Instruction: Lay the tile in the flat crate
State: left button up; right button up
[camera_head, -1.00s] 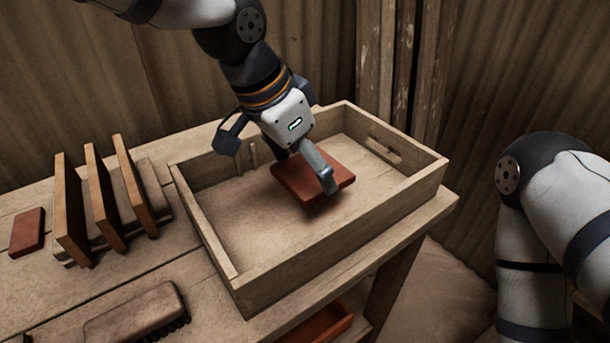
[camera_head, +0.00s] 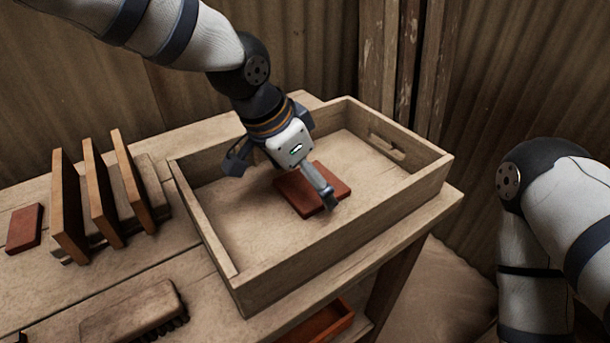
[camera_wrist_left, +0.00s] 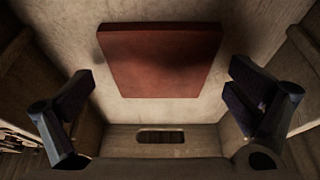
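The red-brown tile (camera_head: 312,189) lies on the floor of the wooden flat crate (camera_head: 345,243), near its middle, apart from the walls. In the left wrist view the whole tile (camera_wrist_left: 160,62) shows, resting on the crate's pale floor (camera_wrist_left: 70,32). My left gripper (camera_head: 283,187) is over the crate, tilted, with its fingers spread wide. In the left wrist view the fingers (camera_wrist_left: 160,92) stand apart on both sides, with no contact with the tile seen. In the head view one finger covers part of the tile. My right gripper is out of view.
A rack with upright boards (camera_head: 102,195) stands left of the crate, with a small red piece (camera_head: 24,229) beyond it. A brush (camera_head: 134,312) lies at the table's front. A reddish tray (camera_head: 320,324) sits below the tabletop. My right arm is at the right.

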pick_arm(q)
jog(key=p+v, duration=0.1)
jog(key=v, duration=1.1)
jog(key=shift+r, duration=0.15)
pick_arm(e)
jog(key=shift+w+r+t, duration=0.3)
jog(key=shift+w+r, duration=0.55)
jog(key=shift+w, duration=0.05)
pick_arm(q)
jog(key=shift+d, duration=0.1)
